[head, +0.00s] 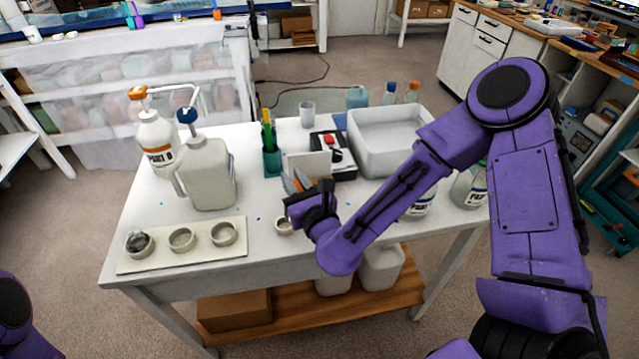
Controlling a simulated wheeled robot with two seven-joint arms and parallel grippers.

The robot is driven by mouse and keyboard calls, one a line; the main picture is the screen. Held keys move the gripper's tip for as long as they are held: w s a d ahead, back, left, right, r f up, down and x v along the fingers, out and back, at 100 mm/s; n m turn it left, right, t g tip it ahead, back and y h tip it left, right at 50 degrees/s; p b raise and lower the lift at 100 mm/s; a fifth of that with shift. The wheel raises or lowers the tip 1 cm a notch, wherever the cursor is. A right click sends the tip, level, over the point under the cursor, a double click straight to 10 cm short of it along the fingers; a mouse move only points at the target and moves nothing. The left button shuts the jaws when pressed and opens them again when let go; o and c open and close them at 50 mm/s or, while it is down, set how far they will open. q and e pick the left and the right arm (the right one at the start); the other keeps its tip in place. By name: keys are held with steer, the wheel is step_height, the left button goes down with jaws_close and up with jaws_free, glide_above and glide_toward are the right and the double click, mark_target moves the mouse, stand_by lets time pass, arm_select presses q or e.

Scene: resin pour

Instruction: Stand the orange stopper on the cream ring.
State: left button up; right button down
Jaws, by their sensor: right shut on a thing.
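A small round cream ring (284,226) lies on the white table near its front edge, just left of my right forearm. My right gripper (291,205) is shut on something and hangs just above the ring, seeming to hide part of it. I cannot tell whether anything touches the ring. My left gripper is out of view.
A cream tray (180,261) with three round cups stands front left. A large jug (207,172) and a pump bottle (157,142) rise behind it. A green pen holder (272,160), a black scale (343,166) and a white bin (357,150) stand behind my right gripper.

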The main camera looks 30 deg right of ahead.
steer(key=a+f+h+b, duration=0.1)
steer(key=b, duration=0.1)
steer(key=a+f+m+h+b, duration=0.1)
steer(key=w+a+m+h+b, duration=0.1)
steer(key=b, duration=0.1)
steer(key=shift+a+f+h+b, duration=0.3)
steer(key=shift+a+f+b, duration=0.05)
steer(key=shift+f, duration=0.05)
steer(key=shift+s+m+g+h, duration=0.15)
steer(key=shift+m+g+h, duration=0.15)
steer(key=shift+m, duration=0.1)
steer(key=shift+s+d+f+h+b, duration=0.1)
steer(key=shift+d+h+b, duration=0.05)
steer(key=shift+h+b, duration=0.15)
steer(key=shift+f+b, duration=0.65)
steer(key=shift+f, duration=0.35)
steer(key=shift+r, duration=0.2)
steer(key=shift+s+r, duration=0.1)
steer(key=shift+r, duration=0.1)
steer(key=shift+f, duration=0.1)
steer(key=shift+f+b, duration=0.15)
steer(key=shift+b, duration=0.25)
